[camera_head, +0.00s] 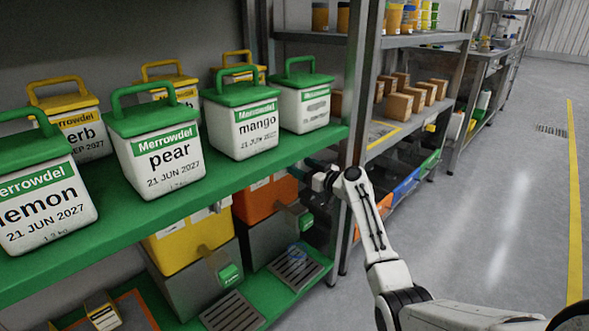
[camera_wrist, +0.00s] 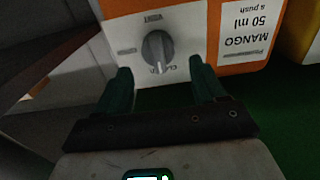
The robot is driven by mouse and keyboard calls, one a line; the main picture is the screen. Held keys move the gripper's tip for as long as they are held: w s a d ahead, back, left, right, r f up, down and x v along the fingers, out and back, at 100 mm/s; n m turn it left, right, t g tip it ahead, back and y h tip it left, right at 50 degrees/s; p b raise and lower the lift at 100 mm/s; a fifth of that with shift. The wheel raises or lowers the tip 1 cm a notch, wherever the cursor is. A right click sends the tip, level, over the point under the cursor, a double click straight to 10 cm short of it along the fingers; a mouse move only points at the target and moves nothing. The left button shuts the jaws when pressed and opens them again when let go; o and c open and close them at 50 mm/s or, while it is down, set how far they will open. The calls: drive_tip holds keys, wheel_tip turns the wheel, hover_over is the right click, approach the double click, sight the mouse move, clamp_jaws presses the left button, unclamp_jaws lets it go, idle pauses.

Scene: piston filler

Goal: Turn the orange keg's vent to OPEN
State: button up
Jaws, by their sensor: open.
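The orange keg (camera_head: 262,198) stands on the lower shelf under the green shelf, and its front shows upside down in the wrist view (camera_wrist: 214,30). Its label reads MANGO 50 ml a push. The vent is a round grey knob (camera_wrist: 157,50) on a pale plate. The knob's light mark points down in the wrist view, toward the word CLOSED, partly covered by the knob. A small word at the plate's left is too blurred to read. My gripper (camera_wrist: 160,66) is open, with one dark green finger on each side of the knob and gaps between.
A yellow keg (camera_head: 188,238) stands left of the orange one. Drip grates (camera_head: 295,268) lie in front on the green lower shelf. White tubs with green lids, such as the mango tub (camera_head: 243,128), fill the shelf above. A metal post (camera_head: 357,90) stands close to my arm.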

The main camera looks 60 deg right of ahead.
drive_tip(key=shift+b+x, duration=0.35)
drive_tip(key=shift+x, duration=1.25)
drive_tip(key=c, duration=1.1)
drive_tip(key=shift+o, duration=0.2)
